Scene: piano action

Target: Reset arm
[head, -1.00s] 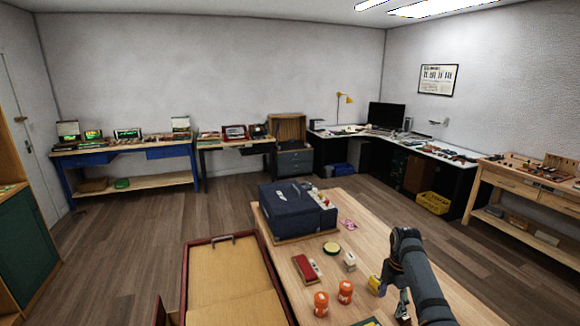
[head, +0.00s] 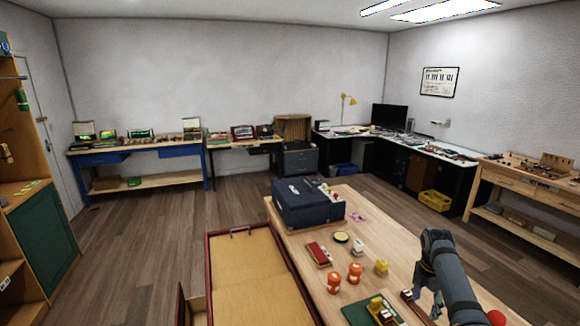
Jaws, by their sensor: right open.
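My right arm comes in from the lower right over the wooden table (head: 385,225). My right gripper (head: 436,311) hangs below its bent elbow, small and partly hidden by my own arm; it is open, with nothing seen in it. A dark brown bar (head: 413,307) lies just left of it; I cannot tell whether they touch. A yellow block (head: 381,267) stands on the table to the left of the arm. A green board (head: 366,314) with a yellow and dark piece on it lies at the front edge of the picture. My left gripper is not in view.
Two orange jars (head: 334,282), a red box (head: 318,254), a round yellow-topped tin (head: 341,237) and a white block (head: 357,246) stand mid-table. A dark blue case (head: 308,203) is at the far end. A red ball (head: 497,318) is lower right. A red-rimmed tray (head: 209,270) is on the left.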

